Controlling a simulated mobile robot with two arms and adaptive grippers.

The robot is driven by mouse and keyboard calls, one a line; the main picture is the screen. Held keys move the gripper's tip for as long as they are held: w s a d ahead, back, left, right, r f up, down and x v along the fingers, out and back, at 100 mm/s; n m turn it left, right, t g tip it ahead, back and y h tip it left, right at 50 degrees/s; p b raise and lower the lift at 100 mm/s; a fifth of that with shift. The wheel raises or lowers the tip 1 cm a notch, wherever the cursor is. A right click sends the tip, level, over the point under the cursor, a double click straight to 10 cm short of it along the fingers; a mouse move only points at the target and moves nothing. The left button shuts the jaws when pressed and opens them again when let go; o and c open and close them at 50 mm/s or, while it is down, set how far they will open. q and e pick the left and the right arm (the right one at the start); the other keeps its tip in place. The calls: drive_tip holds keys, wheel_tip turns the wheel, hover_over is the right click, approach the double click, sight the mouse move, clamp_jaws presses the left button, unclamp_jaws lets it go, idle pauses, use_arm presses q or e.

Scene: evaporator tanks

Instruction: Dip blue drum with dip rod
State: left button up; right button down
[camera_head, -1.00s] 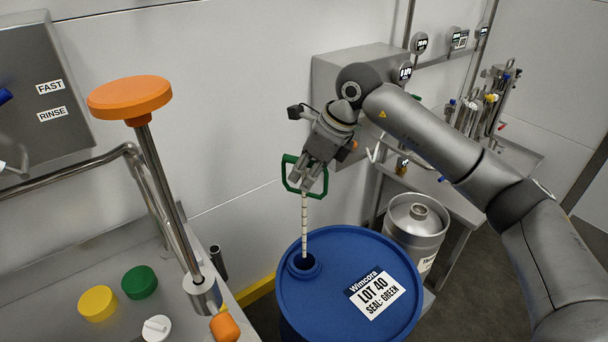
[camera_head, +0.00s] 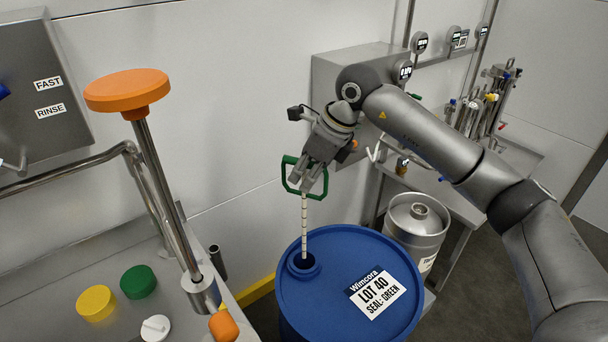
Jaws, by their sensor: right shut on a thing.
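The blue drum (camera_head: 340,262) stands on the floor at the lower middle, with a white label reading "Wincora LOT 40 SEAL: GREEN" on its top. Its round bung opening (camera_head: 303,267) is uncapped at the left of the lid. The dip rod (camera_head: 304,222) is white with dark marks and has a green loop handle (camera_head: 287,175). My right gripper (camera_head: 313,187) is shut on the green handle above the drum. The rod hangs nearly upright, its lower end in the opening and hidden there. My left gripper is not in view.
A steel bench at left carries a yellow cap (camera_head: 96,303), a green cap (camera_head: 138,282), a white cap (camera_head: 156,328) and a post with an orange knob (camera_head: 128,90). A steel keg (camera_head: 416,228) stands right of the drum. A wall is behind.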

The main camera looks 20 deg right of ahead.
sight(304, 195)
drive_tip(key=shift+f+b, duration=2.15)
drive_tip(key=shift+f, duration=0.8)
drive_tip(key=shift+f+b, duration=0.15)
drive_tip(key=shift+b, duration=0.15)
drive_tip(key=shift+f+b, duration=1.95)
drive_tip(key=shift+f, duration=0.85)
idle(0.6)
